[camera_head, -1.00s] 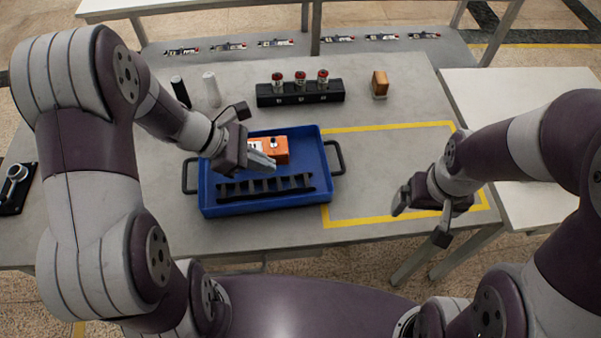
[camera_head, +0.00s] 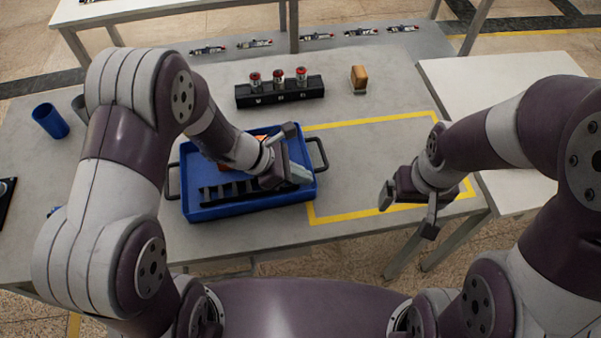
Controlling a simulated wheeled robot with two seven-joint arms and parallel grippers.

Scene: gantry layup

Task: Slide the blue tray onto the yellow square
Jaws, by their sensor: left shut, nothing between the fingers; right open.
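The blue tray (camera_head: 256,203) lies on the grey table, left of the yellow square (camera_head: 372,117), which is a yellow outline on the table. The tray's right edge is near the square's left line. The tray has a dark handle at each end and holds a black slotted rack (camera_head: 228,191) and an orange block, mostly hidden by my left arm. My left gripper (camera_head: 297,174) is shut and empty, over the right part of the tray near its right wall; I cannot tell whether it touches. My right gripper (camera_head: 408,205) is open and empty, above the square's front right part.
A black holder (camera_head: 280,95) with red-topped vials and a brown block (camera_head: 359,78) stand behind the tray. A blue cup (camera_head: 50,121) stands at the far left. The inside of the yellow square is clear. A white table (camera_head: 480,85) adjoins at the right.

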